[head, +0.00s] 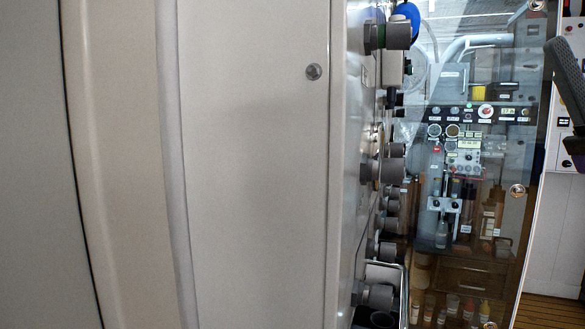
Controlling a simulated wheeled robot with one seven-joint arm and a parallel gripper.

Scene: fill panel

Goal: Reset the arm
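My gripper does not show in the head view, and I cannot make out my arm for certain. A fill panel (352,150) is seen almost edge-on at the middle right. Several grey round fittings (391,172) stick out from its face to the right. A blue rounded object (409,17) is at the top of the panel, partly cut off by the frame. The front of the panel is mostly hidden by this steep angle.
A large pale cabinet side (255,170) fills the left and middle, close by. Behind the fittings, a clear pane (520,120) covers gauges (450,131) and several small bottles (455,308). A dark object (567,80) juts in at the right edge. Wooden floor (548,311) shows at the lower right.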

